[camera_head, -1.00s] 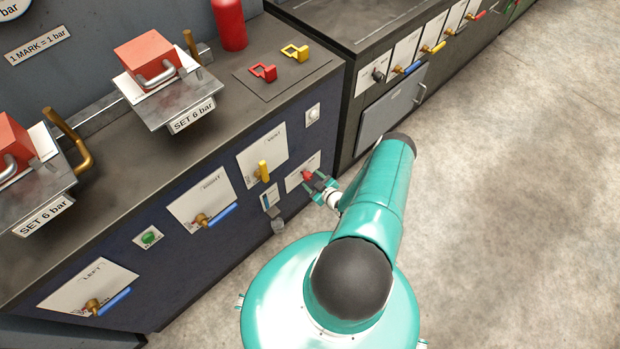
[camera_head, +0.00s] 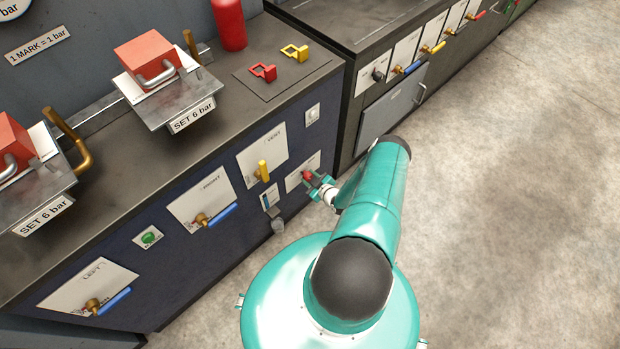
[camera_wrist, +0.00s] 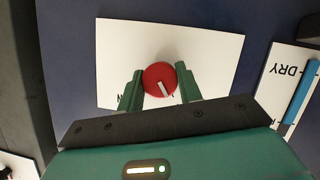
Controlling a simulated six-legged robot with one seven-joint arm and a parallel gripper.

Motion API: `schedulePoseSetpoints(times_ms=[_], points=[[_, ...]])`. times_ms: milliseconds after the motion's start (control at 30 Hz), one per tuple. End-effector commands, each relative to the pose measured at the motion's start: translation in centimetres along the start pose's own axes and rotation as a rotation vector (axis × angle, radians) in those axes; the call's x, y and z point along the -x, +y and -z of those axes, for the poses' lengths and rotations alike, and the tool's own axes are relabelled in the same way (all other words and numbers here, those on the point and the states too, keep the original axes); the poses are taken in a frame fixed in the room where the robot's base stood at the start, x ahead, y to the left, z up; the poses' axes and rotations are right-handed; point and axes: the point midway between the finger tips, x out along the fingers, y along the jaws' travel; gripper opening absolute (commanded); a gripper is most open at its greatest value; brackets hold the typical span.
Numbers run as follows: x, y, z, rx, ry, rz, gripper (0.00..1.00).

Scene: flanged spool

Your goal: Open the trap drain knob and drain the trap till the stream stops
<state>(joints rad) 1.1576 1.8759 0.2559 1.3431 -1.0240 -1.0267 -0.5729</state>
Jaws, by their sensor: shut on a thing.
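The trap drain knob is a round red knob (camera_wrist: 160,78) with a white pointer mark, on a white plate (camera_wrist: 215,62) on the dark blue cabinet front. In the head view the red knob (camera_head: 307,175) shows small, partly covered by my gripper. My gripper (camera_wrist: 160,86) is shut on the knob, with one green finger on each side of it. It also shows in the head view (camera_head: 316,182). The white mark points down and slightly right in the wrist view. The plate's lettering is mostly hidden by the fingers. I cannot make out any stream.
A blue right handle (camera_head: 222,214) is further left. Open floor (camera_head: 510,200) lies to the right.

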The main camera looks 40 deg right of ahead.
Motion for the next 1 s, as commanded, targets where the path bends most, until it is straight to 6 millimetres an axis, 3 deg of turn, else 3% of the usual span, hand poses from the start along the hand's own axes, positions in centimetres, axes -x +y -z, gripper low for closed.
schedulePoseSetpoints(times_ms=[367, 1000], points=[[-0.08, 0.10, 0.07, -0.163, 0.001, 0.072, 0.12], [-0.08, 0.21, -0.05, -0.712, 0.001, 0.300, 0.12]])
